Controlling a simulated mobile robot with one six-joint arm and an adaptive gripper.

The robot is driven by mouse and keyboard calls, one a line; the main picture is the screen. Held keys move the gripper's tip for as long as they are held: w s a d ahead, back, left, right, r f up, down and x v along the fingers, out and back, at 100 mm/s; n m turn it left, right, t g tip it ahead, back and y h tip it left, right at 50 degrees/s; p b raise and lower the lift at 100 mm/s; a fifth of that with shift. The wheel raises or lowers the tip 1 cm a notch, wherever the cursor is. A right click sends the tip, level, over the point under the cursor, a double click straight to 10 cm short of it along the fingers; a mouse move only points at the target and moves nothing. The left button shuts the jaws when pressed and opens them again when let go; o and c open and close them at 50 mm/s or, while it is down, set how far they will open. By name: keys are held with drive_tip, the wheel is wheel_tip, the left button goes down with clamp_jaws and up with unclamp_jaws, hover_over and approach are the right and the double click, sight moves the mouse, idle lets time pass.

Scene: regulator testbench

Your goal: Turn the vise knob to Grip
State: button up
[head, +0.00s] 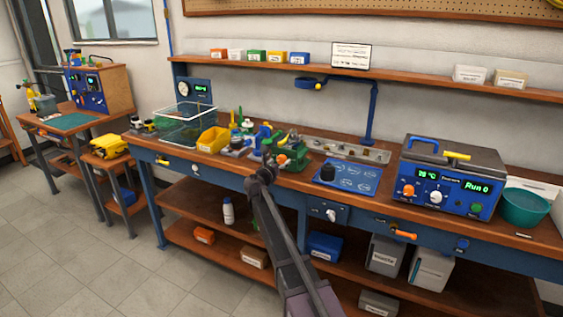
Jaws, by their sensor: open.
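My arm reaches up from the bottom of the head view, and my gripper (266,172) is at the bench's front edge, in front of the green vise-like device (293,156). My gripper looks small and dark; its jaws are open and I see nothing held in them. A pale knob (331,214) sits on a blue box under the bench edge, to the right of and below my gripper, apart from it. I cannot read its markings, nor tell for sure that it is the vise knob. My gripper hides part of the bench edge.
A bath unit (449,178) with orange and white knobs stands further right, beside a teal bowl (524,207). A yellow bin (212,140) is at left. The floor (90,265) at left is clear.

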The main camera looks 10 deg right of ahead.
drive_tip(key=shift+w+d, duration=0.4)
drive_tip(key=shift+w, duration=0.15)
drive_tip(key=c, duration=1.1)
drive_tip(key=shift+c, duration=0.2)
